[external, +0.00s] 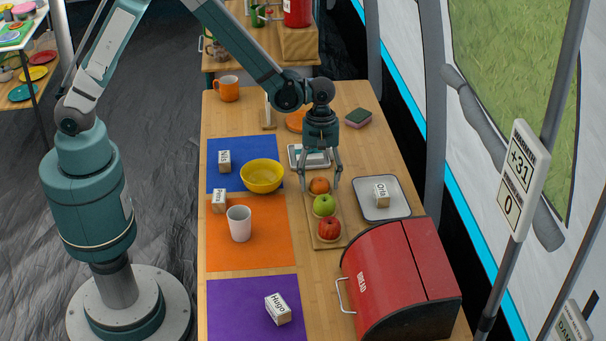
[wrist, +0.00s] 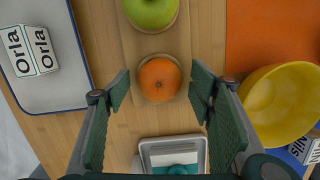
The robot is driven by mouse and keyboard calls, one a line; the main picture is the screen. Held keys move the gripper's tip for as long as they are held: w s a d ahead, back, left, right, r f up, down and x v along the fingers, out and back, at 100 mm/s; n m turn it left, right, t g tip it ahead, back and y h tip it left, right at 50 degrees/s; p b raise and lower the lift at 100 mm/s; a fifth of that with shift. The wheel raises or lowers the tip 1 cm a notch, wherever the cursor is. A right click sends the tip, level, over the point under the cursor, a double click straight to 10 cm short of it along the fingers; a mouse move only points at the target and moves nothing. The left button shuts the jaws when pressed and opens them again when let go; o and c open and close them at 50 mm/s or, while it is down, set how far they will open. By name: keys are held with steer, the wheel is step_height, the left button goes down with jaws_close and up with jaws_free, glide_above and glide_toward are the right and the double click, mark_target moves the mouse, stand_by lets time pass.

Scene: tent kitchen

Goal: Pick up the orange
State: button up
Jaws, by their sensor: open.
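The orange (external: 319,185) sits in the far hollow of a wooden board (external: 338,207), in line with a green apple (external: 324,205) and a red apple (external: 329,228). In the wrist view the orange (wrist: 160,79) lies centred between the fingertips, beyond them, with the green apple (wrist: 150,10) above it. My gripper (external: 320,180) is open and points down over the orange, one finger on each side. In the wrist view my gripper (wrist: 160,88) shows both green pads apart with nothing held between them. I cannot tell whether a finger touches the orange.
A yellow bowl (external: 262,177) stands left of my gripper, and a grey tray (external: 391,212) with a block labelled Orla (external: 382,195) lies to the right. A small grey container (external: 297,157) is just behind the fingers. A red bread box (external: 400,280) stands in front.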

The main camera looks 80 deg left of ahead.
mark_target(320, 179)
steer(key=c, duration=1)
steer(key=shift+r, duration=0.1)
steer(key=shift+r+p, duration=1.1)
steer(key=shift+r, duration=3.85)
